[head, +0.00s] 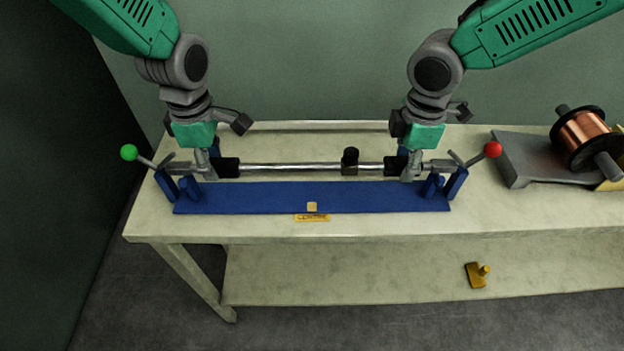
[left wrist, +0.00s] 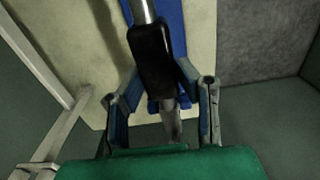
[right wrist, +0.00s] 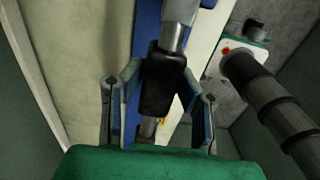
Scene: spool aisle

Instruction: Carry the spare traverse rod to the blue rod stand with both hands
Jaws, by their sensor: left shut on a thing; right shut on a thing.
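The spare traverse rod (head: 285,167) is a silver bar with black collars, lying level across the picture in the head view. The blue rod stand (head: 310,198) is a long base on the table with blue uprights at both ends. My left gripper (head: 208,172) is shut on the rod's left part and my right gripper (head: 412,172) on its right part. The rod shows between the fingers in the left wrist view (left wrist: 153,60) and the right wrist view (right wrist: 165,85). The rod appears above the stand's rear edge; whether its ends touch the uprights is unclear.
A green ball lever (head: 128,152) and a red ball lever (head: 492,149) stick out at the two ends. A copper spool (head: 583,130) on a grey ramp (head: 530,158) is at the right. A yellow piece (head: 477,275) lies on the lower shelf.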

